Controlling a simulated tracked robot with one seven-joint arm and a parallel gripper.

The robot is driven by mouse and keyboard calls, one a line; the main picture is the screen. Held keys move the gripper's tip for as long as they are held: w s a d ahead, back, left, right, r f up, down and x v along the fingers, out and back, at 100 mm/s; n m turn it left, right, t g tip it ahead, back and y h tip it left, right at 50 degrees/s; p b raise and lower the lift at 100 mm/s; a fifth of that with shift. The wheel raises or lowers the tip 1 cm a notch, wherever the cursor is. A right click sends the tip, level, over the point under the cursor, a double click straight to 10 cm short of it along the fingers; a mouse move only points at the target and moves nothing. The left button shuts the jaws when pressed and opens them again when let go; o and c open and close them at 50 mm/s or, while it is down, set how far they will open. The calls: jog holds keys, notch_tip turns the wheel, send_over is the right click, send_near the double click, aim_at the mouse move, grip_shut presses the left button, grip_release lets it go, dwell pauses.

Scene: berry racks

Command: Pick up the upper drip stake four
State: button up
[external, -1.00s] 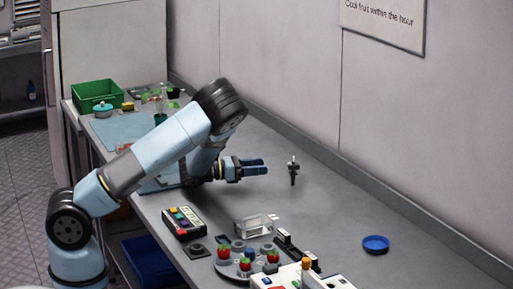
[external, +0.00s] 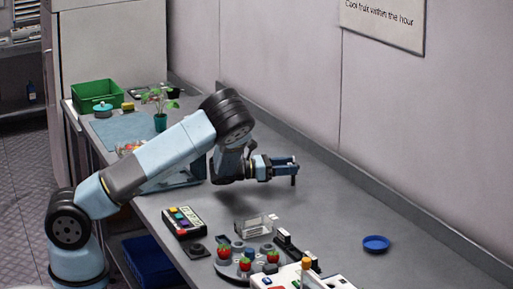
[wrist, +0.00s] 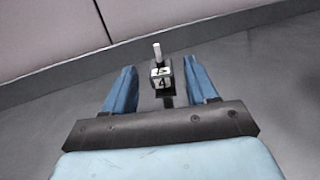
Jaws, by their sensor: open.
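The drip stake (wrist: 162,75) is dark with a pale tip and a white label reading 4. In the wrist view it is between the two blue fingers of my gripper (wrist: 162,84), with gaps on both sides. In the external view my gripper (external: 285,165) is level and points right over the bench. The stake (external: 293,181) shows there at the fingertips, its lower part hanging below them and its top mostly hidden. My gripper is open. What supports the stake is not clear.
The bench (external: 330,215) is clear to the right up to a blue dish (external: 376,243). Nearer stand a keypad box (external: 184,222), a clear box (external: 254,226) and a round holder with red berries. A green crate (external: 97,95) and a potted plant (external: 160,120) are at the back left.

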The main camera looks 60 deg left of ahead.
jog(key=x, duration=0.4)
jog(key=shift+d, duration=0.15)
jog(key=c, duration=1)
